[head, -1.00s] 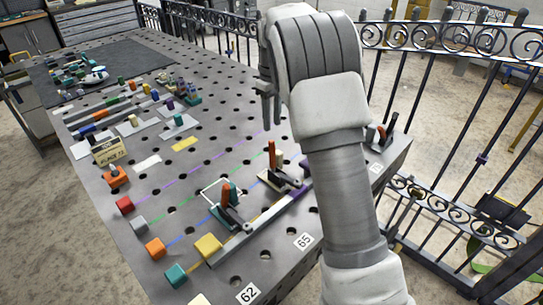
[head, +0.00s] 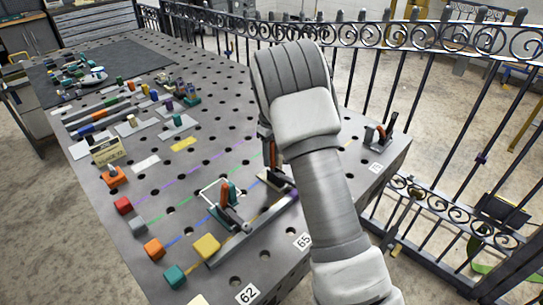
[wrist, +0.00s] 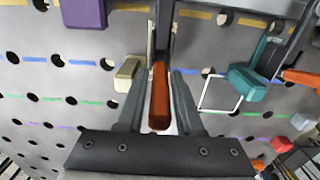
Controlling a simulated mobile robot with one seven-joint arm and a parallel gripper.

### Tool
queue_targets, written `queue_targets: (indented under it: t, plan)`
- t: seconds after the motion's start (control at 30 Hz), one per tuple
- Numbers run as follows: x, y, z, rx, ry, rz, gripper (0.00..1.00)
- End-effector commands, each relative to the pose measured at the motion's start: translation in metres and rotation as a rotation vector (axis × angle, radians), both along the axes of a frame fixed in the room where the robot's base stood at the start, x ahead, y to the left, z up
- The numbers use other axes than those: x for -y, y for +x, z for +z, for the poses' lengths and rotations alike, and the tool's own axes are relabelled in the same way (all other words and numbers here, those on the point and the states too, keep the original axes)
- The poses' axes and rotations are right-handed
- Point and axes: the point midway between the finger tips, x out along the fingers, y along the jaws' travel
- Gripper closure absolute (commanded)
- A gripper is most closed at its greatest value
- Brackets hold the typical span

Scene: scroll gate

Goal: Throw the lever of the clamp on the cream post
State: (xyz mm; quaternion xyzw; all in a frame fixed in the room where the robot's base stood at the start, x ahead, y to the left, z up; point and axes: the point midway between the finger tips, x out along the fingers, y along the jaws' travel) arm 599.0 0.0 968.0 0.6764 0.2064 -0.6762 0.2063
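The clamp (head: 279,181) stands on the perforated table, its orange lever (head: 272,154) upright and partly hidden by my arm. In the wrist view the lever (wrist: 159,95) lies between the two fingers of my gripper (wrist: 158,92), with narrow gaps seeming to show beside it. The fingers are apart, and firm contact is not visible. The cream post (wrist: 127,76) is just left of the lever in the wrist view. In the head view my gripper (head: 266,140) is at the lever, mostly hidden behind my wrist.
A second clamp with a teal post (head: 234,195) and orange lever stands nearby; it also shows in the wrist view (wrist: 247,82). A purple block (wrist: 84,12) is at the wrist view's upper left. Another clamp (head: 378,135) stands near the railing. Coloured blocks line the near edge.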

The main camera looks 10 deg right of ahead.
Motion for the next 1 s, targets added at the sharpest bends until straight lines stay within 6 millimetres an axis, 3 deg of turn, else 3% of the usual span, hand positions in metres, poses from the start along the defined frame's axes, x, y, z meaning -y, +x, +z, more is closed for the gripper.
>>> queue_targets:
  t: [0.07,0.27,1.0]
  plan:
    - [0.0001,-0.0001,0.0000,0.000,0.000,0.000,0.65]
    - [0.0001,-0.0001,0.0002,0.000,0.000,0.000,1.00]
    - [0.0001,0.0001,0.0007,0.000,0.000,0.000,1.00]
